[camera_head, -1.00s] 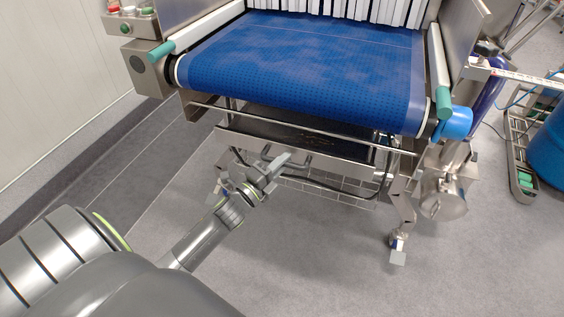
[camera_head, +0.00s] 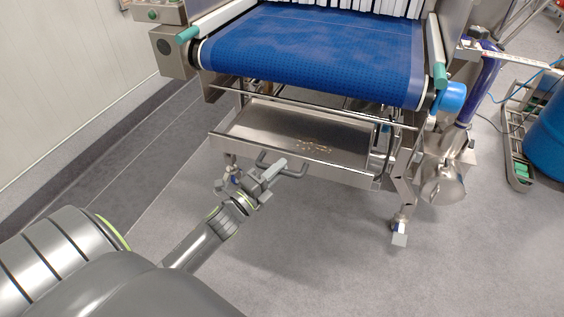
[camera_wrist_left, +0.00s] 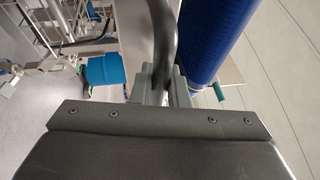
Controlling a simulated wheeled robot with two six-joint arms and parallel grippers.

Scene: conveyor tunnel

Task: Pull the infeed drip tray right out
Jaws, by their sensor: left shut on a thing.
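The infeed drip tray (camera_head: 268,124) is a shallow steel tray under the front of the blue belt. Its front part sticks out from the frame, and brown crumbs lie on its floor. A grey bar handle (camera_head: 297,174) stands out from its front wall. My left gripper (camera_head: 272,172) is shut on the left part of this handle. In the left wrist view the dark handle bar (camera_wrist_left: 163,30) runs between the fingers of the left gripper (camera_wrist_left: 161,88). The tray's rear is hidden beneath the belt. My right gripper is in neither view.
The blue conveyor belt (camera_head: 310,55) overhangs the tray. A machine leg (camera_head: 404,207) stands at the tray's right. A blue drum (camera_head: 548,140) is at the far right. The grey floor (camera_head: 310,255) in front is clear.

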